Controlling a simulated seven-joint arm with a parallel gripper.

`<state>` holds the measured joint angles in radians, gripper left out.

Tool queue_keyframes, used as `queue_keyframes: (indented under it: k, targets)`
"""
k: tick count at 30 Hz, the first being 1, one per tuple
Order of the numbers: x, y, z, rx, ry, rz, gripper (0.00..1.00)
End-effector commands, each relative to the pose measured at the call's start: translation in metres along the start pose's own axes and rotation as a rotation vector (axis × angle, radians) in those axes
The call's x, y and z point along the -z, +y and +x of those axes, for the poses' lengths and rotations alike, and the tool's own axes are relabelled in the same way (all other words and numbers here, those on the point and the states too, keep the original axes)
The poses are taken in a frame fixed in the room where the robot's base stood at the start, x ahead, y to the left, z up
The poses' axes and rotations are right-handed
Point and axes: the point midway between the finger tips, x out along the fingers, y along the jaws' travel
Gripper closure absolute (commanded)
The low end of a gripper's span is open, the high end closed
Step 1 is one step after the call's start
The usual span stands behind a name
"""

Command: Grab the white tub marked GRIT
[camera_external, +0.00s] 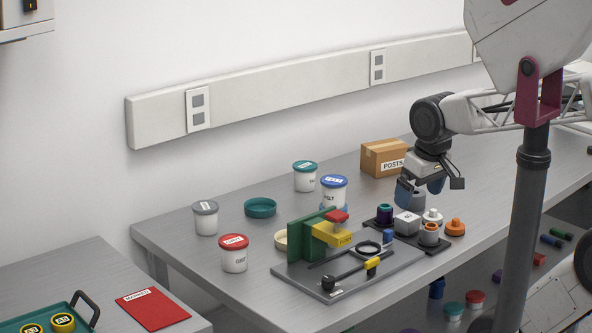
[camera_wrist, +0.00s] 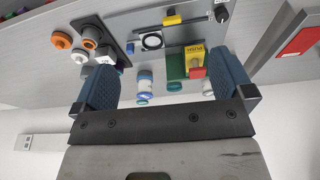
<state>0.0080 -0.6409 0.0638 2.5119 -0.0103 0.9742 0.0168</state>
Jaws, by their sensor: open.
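Several white tubs with coloured lids stand on the bench in the external view. They are a grey-lidded tub (camera_external: 206,222), a red-lidded tub (camera_external: 234,260), a teal-lidded tub (camera_external: 305,181) and a blue-lidded tub (camera_external: 333,197). The blue-lidded one seems to read FELT; the other labels are too small to read, so I cannot tell which is GRIT. My gripper (camera_external: 420,189) is open and empty, above the bench and right of the tubs. In the wrist view, the blue-lidded tub (camera_wrist: 145,86) shows beyond my open gripper (camera_wrist: 162,62), between its fingers.
A plate (camera_external: 312,280) with a green and yellow fixture stands in front of the tubs. A dark tray (camera_external: 385,229) of small parts sits below my gripper. A POSTS box (camera_external: 382,158) is behind.

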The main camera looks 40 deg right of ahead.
Motion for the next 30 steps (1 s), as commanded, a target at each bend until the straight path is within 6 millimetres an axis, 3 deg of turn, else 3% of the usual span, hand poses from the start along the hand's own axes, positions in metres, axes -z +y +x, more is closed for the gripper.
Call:
queue_keyframes:
  k: [6,17,30]
  targets:
    - [0.009,0.000,-0.035,-0.003,-0.002,-0.006,0.01]
    - [0.032,0.005,-0.020,-0.156,-0.083,-0.275,0.01]
    - [0.109,-0.005,0.000,-0.533,-0.262,-0.917,0.01]
